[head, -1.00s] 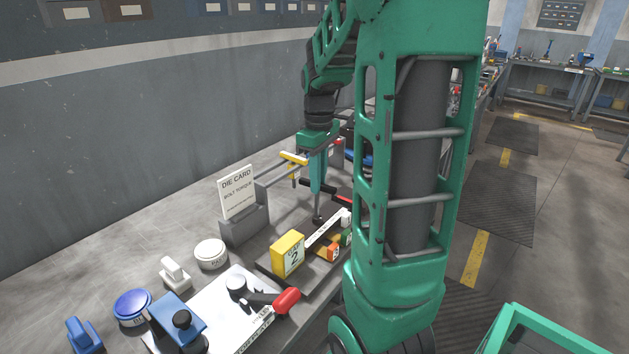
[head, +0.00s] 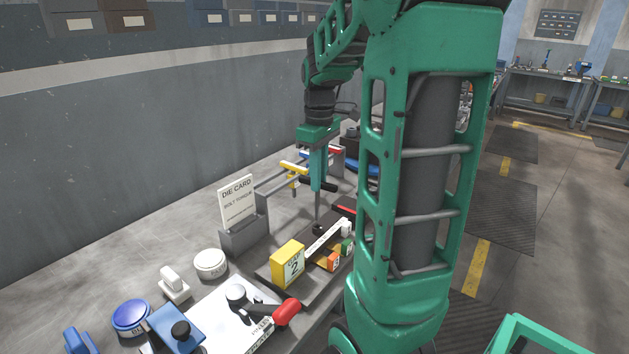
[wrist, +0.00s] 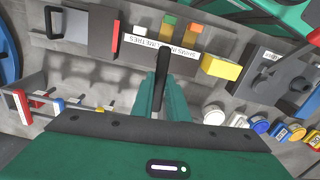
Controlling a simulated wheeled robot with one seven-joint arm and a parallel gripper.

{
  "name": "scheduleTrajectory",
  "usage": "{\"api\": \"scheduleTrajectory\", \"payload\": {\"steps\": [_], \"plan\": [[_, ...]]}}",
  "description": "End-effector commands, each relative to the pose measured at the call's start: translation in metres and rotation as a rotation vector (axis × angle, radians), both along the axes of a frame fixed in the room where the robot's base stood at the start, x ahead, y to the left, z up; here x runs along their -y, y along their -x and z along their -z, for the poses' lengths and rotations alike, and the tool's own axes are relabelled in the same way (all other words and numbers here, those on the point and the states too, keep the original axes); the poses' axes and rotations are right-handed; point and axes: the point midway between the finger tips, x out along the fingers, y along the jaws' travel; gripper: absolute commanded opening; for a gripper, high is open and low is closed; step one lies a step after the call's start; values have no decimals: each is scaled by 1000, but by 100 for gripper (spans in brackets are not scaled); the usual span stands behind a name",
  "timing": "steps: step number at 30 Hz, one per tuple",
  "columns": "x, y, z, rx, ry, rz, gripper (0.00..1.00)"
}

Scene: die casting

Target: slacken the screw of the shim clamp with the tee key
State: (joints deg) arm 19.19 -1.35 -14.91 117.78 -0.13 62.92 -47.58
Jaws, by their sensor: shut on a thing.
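My gripper (head: 318,180) is shut on the black-handled tee key, whose handle (head: 325,186) lies crosswise between the fingers. Its thin grey shaft (head: 317,208) points straight down. In the wrist view the black handle (wrist: 162,78) runs between the two green fingers. Below the shaft is a small dark round part (head: 318,230) beside the shim strip, apparently the clamp screw. I cannot tell whether the key's tip sits in it. The fingers hide this spot in the wrist view.
The yellow shim block (head: 288,264) and the orange (head: 329,261) and green shims stand close to the shaft. Behind are a rack with yellow-handled (head: 294,168) and other keys and the die card (head: 237,203).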

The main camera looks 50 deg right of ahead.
Motion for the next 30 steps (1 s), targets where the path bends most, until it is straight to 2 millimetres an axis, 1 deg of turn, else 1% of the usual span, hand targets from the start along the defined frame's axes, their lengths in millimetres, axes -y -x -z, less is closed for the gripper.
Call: {"api": "scheduleTrajectory", "payload": {"steps": [5,24,30], "plan": [[0,0,-2,0,0,0,0],[0,0,-44,0,1,1,0],[0,0,-50,0,0,0,0]]}}
